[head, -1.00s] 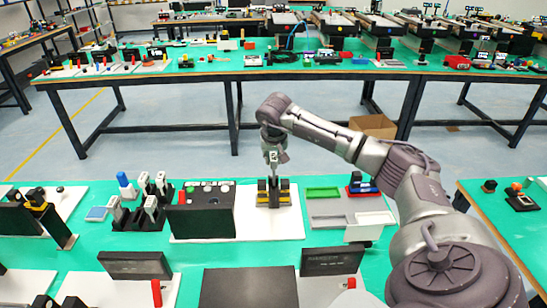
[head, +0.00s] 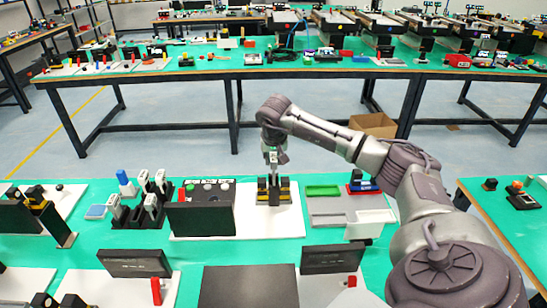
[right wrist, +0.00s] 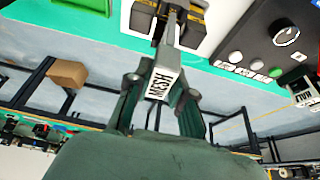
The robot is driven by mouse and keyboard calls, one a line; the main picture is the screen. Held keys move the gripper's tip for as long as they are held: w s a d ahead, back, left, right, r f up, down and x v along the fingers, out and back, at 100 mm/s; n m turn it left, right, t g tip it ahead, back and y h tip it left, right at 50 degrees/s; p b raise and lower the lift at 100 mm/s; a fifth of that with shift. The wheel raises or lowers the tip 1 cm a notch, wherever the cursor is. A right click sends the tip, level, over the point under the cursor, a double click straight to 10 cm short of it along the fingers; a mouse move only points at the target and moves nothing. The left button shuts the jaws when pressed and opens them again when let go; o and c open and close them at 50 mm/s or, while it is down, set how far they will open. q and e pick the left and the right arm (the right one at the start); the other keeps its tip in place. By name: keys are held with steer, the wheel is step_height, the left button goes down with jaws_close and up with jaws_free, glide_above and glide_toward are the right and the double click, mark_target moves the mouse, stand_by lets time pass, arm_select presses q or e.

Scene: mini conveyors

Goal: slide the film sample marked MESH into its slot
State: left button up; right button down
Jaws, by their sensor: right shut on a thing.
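My right gripper (head: 272,157) points down over the black-and-yellow slot fixture (head: 283,193) on a white board. In the right wrist view, its fingers (right wrist: 160,90) are shut on the film sample marked MESH (right wrist: 158,85), a pale grey piece with a black-lettered label. The sample's far end reaches between the two black-and-yellow blocks (right wrist: 190,25). It is in line with the gap, but how deep it sits in the slot cannot be told. My left gripper is out of view.
A black rack (head: 130,215) with several upright grey-handled pieces stands to the left. Between rack and fixture is a black box (head: 204,218) with buttons and a knob behind it. A grey tray (head: 330,207) with a green section lies right of the fixture. Green mat (head: 225,252) shows in front.

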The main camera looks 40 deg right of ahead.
mark_target(274, 170)
steer(key=shift+f+b, duration=1.35)
steer(key=shift+f, duration=0.85)
steer(key=shift+f, duration=0.15)
steer(key=c, duration=0.9)
jaws_free()
steer(key=shift+c, duration=0.2)
steer(key=v, duration=1.2)
